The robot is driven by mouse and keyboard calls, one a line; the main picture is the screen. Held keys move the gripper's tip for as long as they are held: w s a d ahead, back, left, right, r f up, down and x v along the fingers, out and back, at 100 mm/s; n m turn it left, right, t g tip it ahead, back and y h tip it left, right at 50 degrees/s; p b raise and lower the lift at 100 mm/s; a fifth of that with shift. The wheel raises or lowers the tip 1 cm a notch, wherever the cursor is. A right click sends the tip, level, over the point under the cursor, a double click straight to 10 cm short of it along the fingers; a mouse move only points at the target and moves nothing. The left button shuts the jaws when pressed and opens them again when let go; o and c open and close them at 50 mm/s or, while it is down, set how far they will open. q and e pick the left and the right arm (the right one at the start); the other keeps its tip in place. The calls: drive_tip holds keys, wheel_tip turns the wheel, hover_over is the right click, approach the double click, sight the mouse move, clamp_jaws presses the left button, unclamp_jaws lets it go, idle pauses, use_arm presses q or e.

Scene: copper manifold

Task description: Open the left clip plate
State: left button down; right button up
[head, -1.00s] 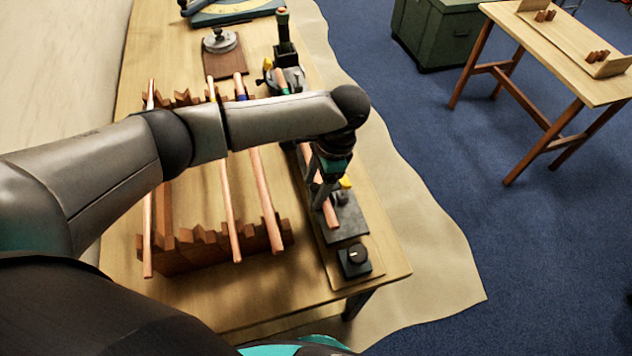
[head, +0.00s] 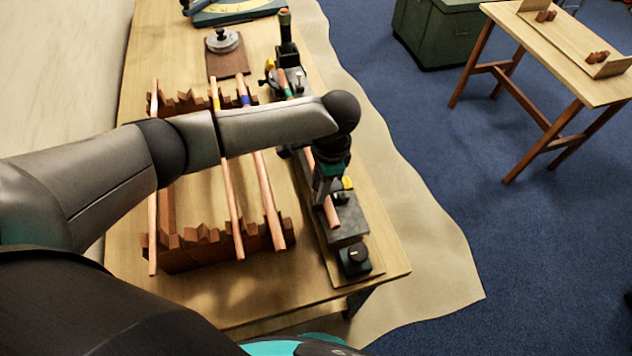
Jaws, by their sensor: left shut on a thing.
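My left gripper (head: 322,200) points down at the near fixture on the right side of the bench. It is shut, apparently on the left clip plate, but the fingertips and the contact are mostly hidden by the hand and wrist. The near fixture has a dark grey block (head: 347,219) and a yellow part (head: 348,184) just right of the fingers. A copper tube (head: 332,214) shows its near end beside the fingers. How far the plate is open cannot be told. My right gripper is not in view.
Several long copper tubes (head: 268,198) lie across notched wooden racks (head: 190,258) left of the gripper. A second fixture (head: 287,80) with a dark upright post stands farther back. A black knob block (head: 355,261) sits at the near end. A side table (head: 565,70) is at right.

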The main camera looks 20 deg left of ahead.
use_arm(q)
drive_tip(key=shift+w+d, duration=0.2)
drive_tip(key=shift+d, duration=0.2)
drive_tip(key=shift+s+a+r+t+h+p, duration=0.15)
drive_tip(key=shift+a+r+t+h+p, duration=0.35)
drive_tip(key=shift+p, duration=0.75)
drive_tip(key=shift+f+h, duration=0.15)
drive_tip(key=shift+h, duration=0.15)
drive_tip(key=shift+s+a+p, duration=0.15)
drive_tip(key=shift+p, duration=0.15)
